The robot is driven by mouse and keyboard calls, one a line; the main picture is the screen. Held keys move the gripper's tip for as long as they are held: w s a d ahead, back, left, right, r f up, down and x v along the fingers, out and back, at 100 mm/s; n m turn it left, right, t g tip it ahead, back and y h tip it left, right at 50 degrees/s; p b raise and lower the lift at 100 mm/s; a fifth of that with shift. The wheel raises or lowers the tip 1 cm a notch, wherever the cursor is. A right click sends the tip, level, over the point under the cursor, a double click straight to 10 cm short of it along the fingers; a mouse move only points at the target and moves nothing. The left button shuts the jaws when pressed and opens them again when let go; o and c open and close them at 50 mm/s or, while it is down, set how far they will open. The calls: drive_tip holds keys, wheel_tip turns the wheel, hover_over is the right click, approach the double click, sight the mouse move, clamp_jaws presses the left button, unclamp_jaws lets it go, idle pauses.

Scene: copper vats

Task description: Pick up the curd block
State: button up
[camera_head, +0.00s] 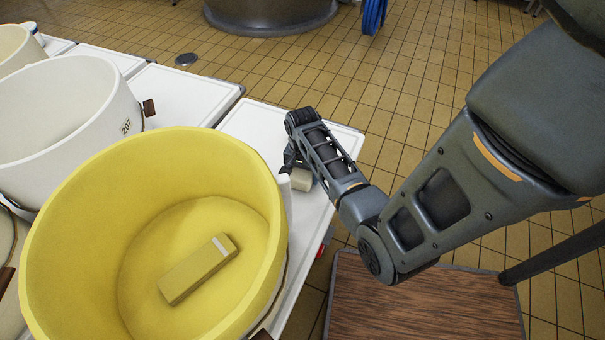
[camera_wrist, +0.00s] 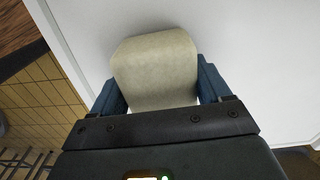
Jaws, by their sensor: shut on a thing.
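The curd block is a pale, cream-coloured block (camera_wrist: 155,70) with rounded edges. In the wrist view it sits between the two blue fingers of my gripper (camera_wrist: 161,82), which is shut on it. In the head view the block (camera_head: 301,179) shows low beside the yellow tub, just over the white table top. My gripper (camera_head: 290,160) is partly hidden there by my arm. Whether the block touches the table is hard to tell.
A large yellow tub (camera_head: 52,235) stands at the left, with a yellow block (camera_head: 198,270) lying inside. White tubs (camera_head: 60,110) stand behind it on the white table (camera_head: 185,95). A wooden surface (camera_head: 425,300) is at lower right. Tiled floor lies beyond.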

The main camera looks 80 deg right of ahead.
drive_tip(key=shift+c, duration=0.9)
drive_tip(key=shift+r, duration=0.45)
drive_tip(key=r, duration=0.3)
drive_tip(key=shift+s+r+p, duration=0.35)
drive_tip(key=shift+s, duration=0.05)
drive_tip(key=s+r, duration=0.6)
drive_tip(key=s, duration=0.5)
drive_tip(key=shift+r, duration=0.2)
